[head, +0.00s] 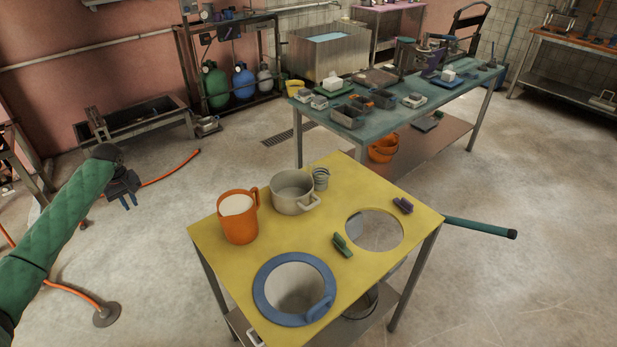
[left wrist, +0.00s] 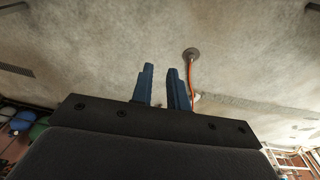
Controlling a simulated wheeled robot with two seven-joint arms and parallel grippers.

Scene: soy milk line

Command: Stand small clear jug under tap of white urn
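I cannot make out a small clear jug or a white urn with a tap in either view. My left gripper (head: 129,201) hangs over bare floor left of the yellow table, fingers pointing down. In the left wrist view its two blue fingers (left wrist: 163,88) stand apart with nothing between them, so it is open and empty. My right gripper is in neither view.
The yellow table (head: 212,255) holds an orange jug (head: 238,228) with white contents, a grey pot (head: 291,205), a blue ring (head: 262,302) and small brushes. A teal-topped bench (head: 395,124) with several trays stands behind. An orange hose (head: 172,171) crosses the floor.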

